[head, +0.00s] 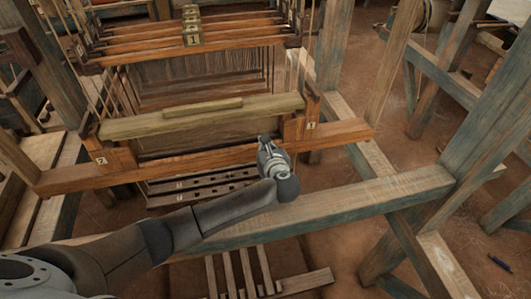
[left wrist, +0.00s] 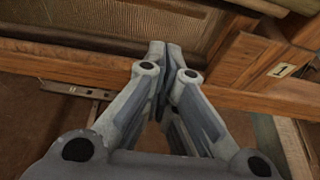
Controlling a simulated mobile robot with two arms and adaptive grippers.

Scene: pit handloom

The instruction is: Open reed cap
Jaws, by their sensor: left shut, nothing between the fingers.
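The reed cap (head: 140,126) is a pale olive-brown wooden bar with a raised grip strip (head: 203,107) along its top. In the head view it lies across the front of the loom between two upright end blocks, above the reed. The reed (left wrist: 215,30) shows as fine vertical lines at the top of the left wrist view. My left gripper (head: 263,140) is shut and empty. Its fingertips (left wrist: 165,48) are together in front of the reddish lower beam (head: 200,160), below the cap's right part and apart from the cap. My right gripper is out of view.
Numbered end blocks stand at left (head: 110,157) and right (head: 302,126) of the cap. Several heddle bars (head: 240,32) hang behind it. A thick frame beam (head: 370,195) crosses under my left arm. Slotted treadles (head: 240,272) lie below.

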